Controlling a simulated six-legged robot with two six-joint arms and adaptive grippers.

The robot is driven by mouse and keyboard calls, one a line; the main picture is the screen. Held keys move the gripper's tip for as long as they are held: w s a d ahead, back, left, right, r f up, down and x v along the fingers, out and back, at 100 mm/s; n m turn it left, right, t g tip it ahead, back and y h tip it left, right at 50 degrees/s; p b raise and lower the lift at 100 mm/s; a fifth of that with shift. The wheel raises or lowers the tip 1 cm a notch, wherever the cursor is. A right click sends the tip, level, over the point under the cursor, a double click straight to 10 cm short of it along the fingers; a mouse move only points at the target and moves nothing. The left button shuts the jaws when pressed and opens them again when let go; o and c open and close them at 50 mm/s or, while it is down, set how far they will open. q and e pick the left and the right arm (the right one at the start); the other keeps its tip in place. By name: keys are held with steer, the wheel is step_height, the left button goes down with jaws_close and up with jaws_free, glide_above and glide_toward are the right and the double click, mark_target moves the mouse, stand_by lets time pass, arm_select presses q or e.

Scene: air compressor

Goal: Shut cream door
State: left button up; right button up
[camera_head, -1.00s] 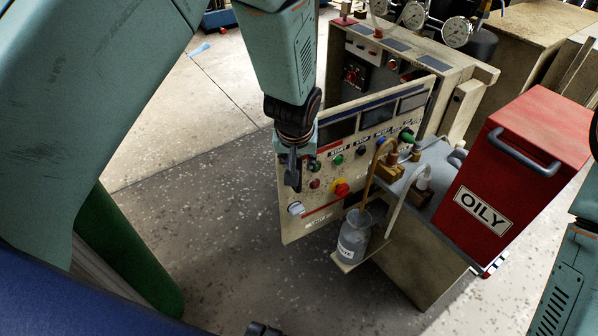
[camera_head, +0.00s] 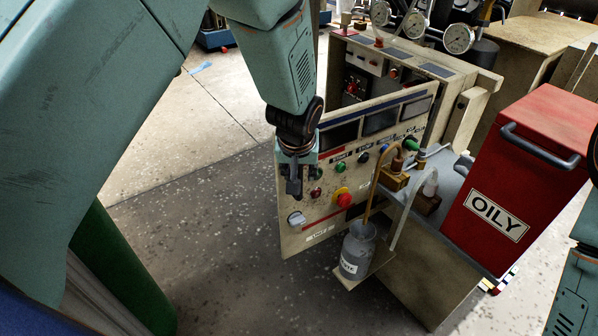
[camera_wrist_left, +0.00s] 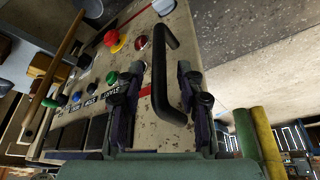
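The cream door (camera_head: 322,215) is a panel with buttons, dark display windows and a red-and-yellow knob. It stands swung out from the cream cabinet (camera_head: 455,85), with a gap behind it. My left gripper (camera_head: 293,190) is in front of the door's left part. In the left wrist view the door (camera_wrist_left: 145,50) carries a black bar handle (camera_wrist_left: 168,75). My left gripper (camera_wrist_left: 158,95) is open there, one finger on each side of the handle; I cannot tell whether they touch it. The handle is hidden in the head view. My right gripper is out of view.
A red box marked OILY (camera_head: 520,180) is at the right, and gauges (camera_head: 458,36) top the cabinet. Speckled floor (camera_head: 215,235) left of the door is clear.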

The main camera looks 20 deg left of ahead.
arm_select(q)
steer(key=shift+c, duration=0.2)
jaws_close()
stand_by(0.4)
